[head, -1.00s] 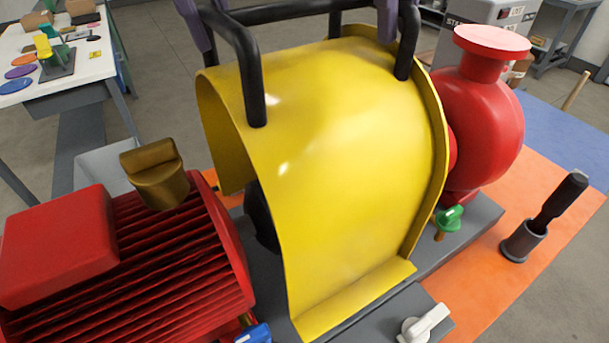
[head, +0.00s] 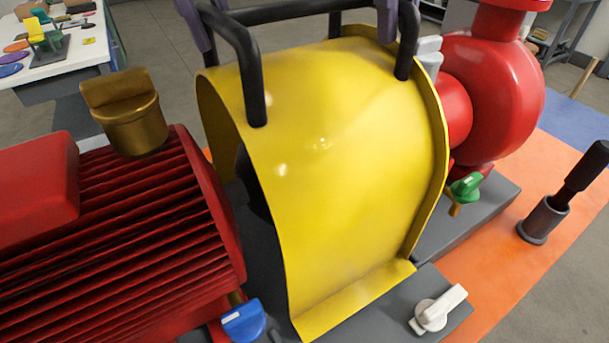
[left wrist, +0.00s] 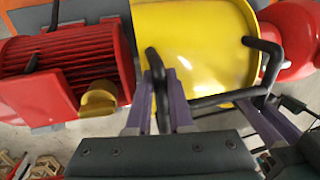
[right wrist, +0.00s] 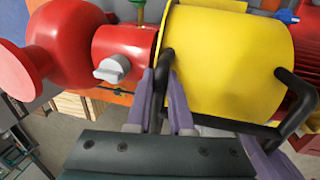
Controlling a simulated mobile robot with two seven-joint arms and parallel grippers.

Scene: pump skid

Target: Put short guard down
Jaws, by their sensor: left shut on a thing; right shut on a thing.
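The short guard is a curved yellow cover (head: 340,150) with black tube handles (head: 252,80) on top. In the head view it stands upright between the red ribbed motor (head: 130,230) and the red pump (head: 490,95), over the grey base (head: 470,215). I cannot tell whether its lower flange touches the base. My left gripper (left wrist: 160,78) is shut on the handle at the motor end. My right gripper (right wrist: 160,78) is shut on the handle at the pump end. In the head view only bits of purple fingers show at the top edge.
A white knob (head: 436,310) sits close by the guard's front flange. A blue knob (head: 244,320), a green-handled valve (head: 465,188) and a brass cap (head: 126,110) are near. A dark-handled tool stands in a grey cup (head: 543,220) on the orange floor at right.

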